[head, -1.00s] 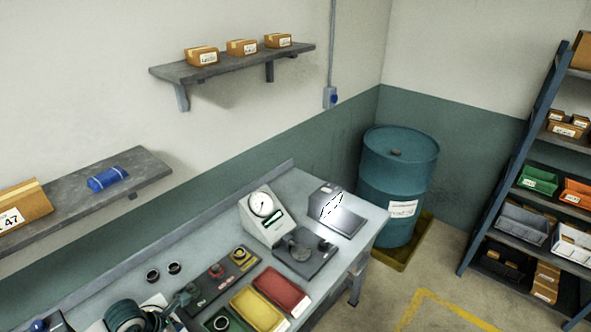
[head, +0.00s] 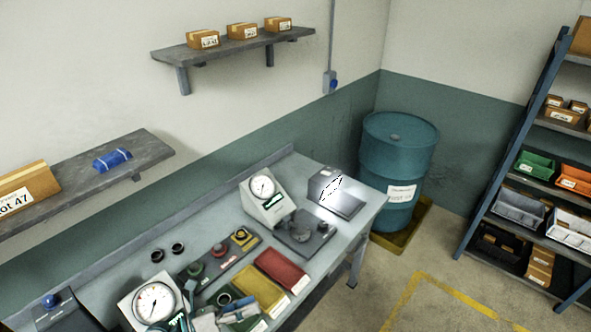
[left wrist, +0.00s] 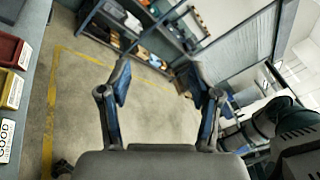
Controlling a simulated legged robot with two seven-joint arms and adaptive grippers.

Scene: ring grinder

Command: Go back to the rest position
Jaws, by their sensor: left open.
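My left gripper (head: 228,314) shows at the bottom edge of the head view, in front of the bench, partly cut off and overlapping the green tray. In the left wrist view its two fingers (left wrist: 160,88) stand wide apart with nothing between them, and open floor shows beyond. Two dark rings (head: 157,255) lie on the bench (head: 215,232) at its back left. Another ring (head: 224,299) shows at the green tray (head: 250,325), which my gripper partly hides. My right gripper is not in view.
A dial gauge (head: 155,303) stands front left, another dial device (head: 263,190) farther back. Yellow (head: 258,289) and red (head: 282,270) trays lie along the bench's front edge. A blue drum (head: 398,165) and a shelf rack (head: 510,165) stand beyond. The floor between is clear.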

